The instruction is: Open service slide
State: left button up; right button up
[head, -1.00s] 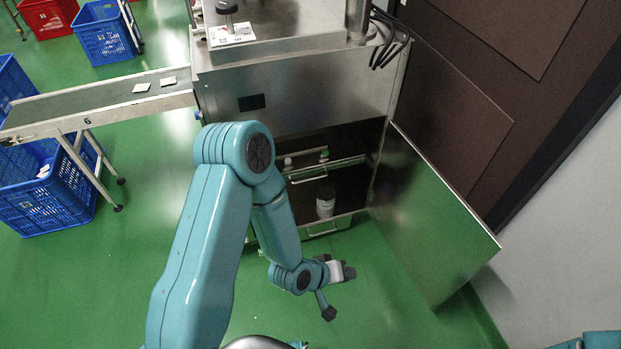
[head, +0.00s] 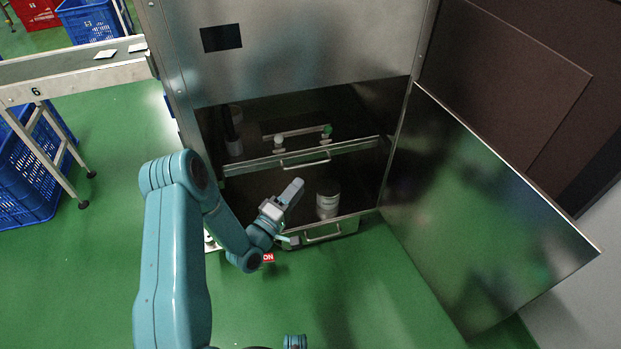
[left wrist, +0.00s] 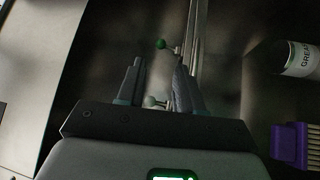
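The open cabinet under the steel machine (head: 290,60) holds two slide-like levels. The upper has a metal front rail with a handle (head: 305,162); the lower has a handle (head: 323,236) close to the floor. I cannot tell which is the service slide. A bar with a green knob (head: 327,130) lies above the upper rail. My left gripper (head: 291,215) is open and empty, in front of the lower level, left of a white can. In the left wrist view its fingers (left wrist: 156,82) are apart, with a rail and green knobs (left wrist: 161,44) beyond.
The white grease can (head: 327,199) stands on the lower level. A purple brush-like thing (left wrist: 293,145) shows in the left wrist view. The cabinet door (head: 480,200) stands open at right. A conveyor (head: 70,77) and blue crate (head: 30,175) are left.

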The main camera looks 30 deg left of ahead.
pick_arm(q)
jog(key=n+y+b, duration=0.1)
jog(key=y+b, duration=0.1)
jog(key=b, duration=0.2)
send_near(307, 165)
jog(key=w+b, duration=0.1)
jog(key=w, duration=0.2)
jog(key=w+r+b, duration=0.1)
jog(key=w+b, duration=0.1)
jog(key=w, duration=0.1)
jog(key=w+b, duration=0.1)
jog(key=w, duration=0.3)
jog(key=shift+w+a+r, duration=0.1)
jog(key=shift+a+r, duration=0.05)
jog(key=shift+a, duration=0.25)
grip_shut()
pick_arm(e)
jog(key=w+f+t, duration=0.1)
jog(key=w+f, duration=0.2)
jog(key=f, duration=0.7)
jog(key=shift+w+d, duration=0.2)
jog(key=shift+d, duration=0.1)
